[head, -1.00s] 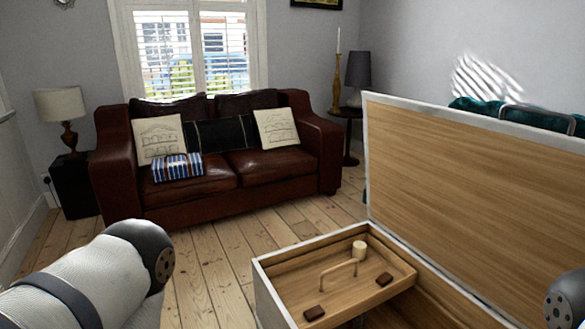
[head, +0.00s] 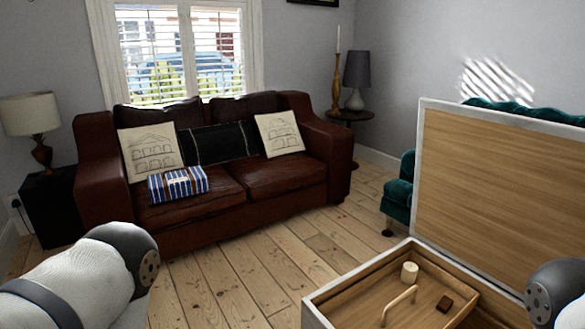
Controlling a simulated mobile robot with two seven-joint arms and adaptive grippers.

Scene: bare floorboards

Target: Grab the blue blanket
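A folded blue blanket with white stripes (head: 178,184) lies on the left seat of the dark red leather sofa (head: 255,210), in front of a cream cushion. It is across the room, well apart from my arms. Part of my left arm shows at the lower left and part of my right arm at the right edge. Neither gripper is in view.
An open wooden chest (head: 318,303) with a raised lid (head: 500,190) stands at the lower right. A teal armchair (head: 398,190) is behind it. A side table with a lamp (head: 30,120) is left of the sofa. Bare floorboards (head: 240,275) lie between.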

